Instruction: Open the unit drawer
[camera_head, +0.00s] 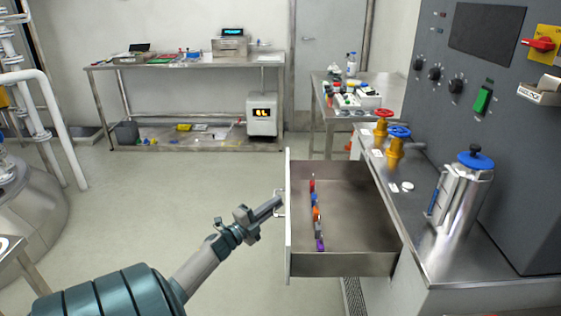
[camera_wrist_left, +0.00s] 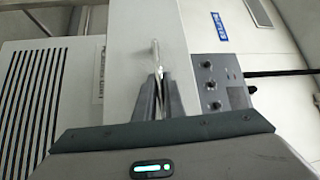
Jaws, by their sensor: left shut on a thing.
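The unit drawer (camera_head: 345,262) is pulled well out from the grey control unit (camera_head: 470,70). Several small coloured items (camera_head: 316,214) lie in a row on its floor. My left gripper (camera_head: 277,201) is at the outer face of the drawer front, shut on the drawer handle (camera_head: 279,203). In the left wrist view the two fingers (camera_wrist_left: 161,98) are closed around the thin handle (camera_wrist_left: 155,50), with the pale drawer front behind it. My right gripper is in neither view.
A blue-lidded metal canister (camera_head: 463,195) and red and blue valves (camera_head: 390,140) stand on the unit's ledge. A steel bench (camera_head: 185,63) stands along the back wall. The floor (camera_head: 170,180) left of the drawer is clear. A metal vessel (camera_head: 40,215) stands at far left.

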